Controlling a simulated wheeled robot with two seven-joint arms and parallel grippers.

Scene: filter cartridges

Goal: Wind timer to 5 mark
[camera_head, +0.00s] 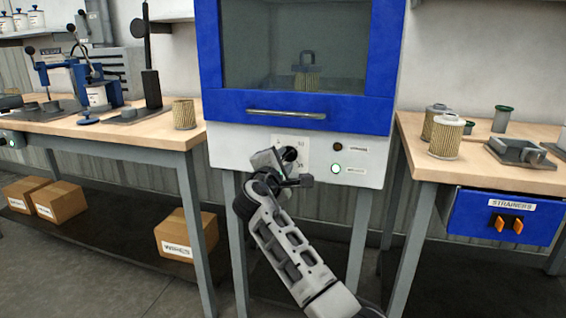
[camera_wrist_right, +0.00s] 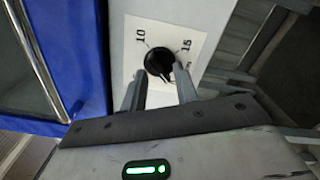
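The timer is a black round knob (camera_head: 290,154) on a white marked plate on the front of the blue-and-white cabinet. In the right wrist view the knob (camera_wrist_right: 158,62) shows with the marks 10 and 15 beside it. The 5 mark and the knob's pointer setting cannot be made out. My right gripper (camera_head: 281,166) is at the plate, in front of the knob. In the wrist view its fingers (camera_wrist_right: 159,76) are apart, one on each side of the knob, with no clear grip on it. My left gripper is not in view.
The blue-framed cabinet door (camera_head: 299,111) with a bar handle is above the timer. A green lit button (camera_head: 336,169) and a dark button (camera_head: 338,147) are right of the plate. Workbenches stand on both sides, with filters (camera_head: 446,138) on the right one.

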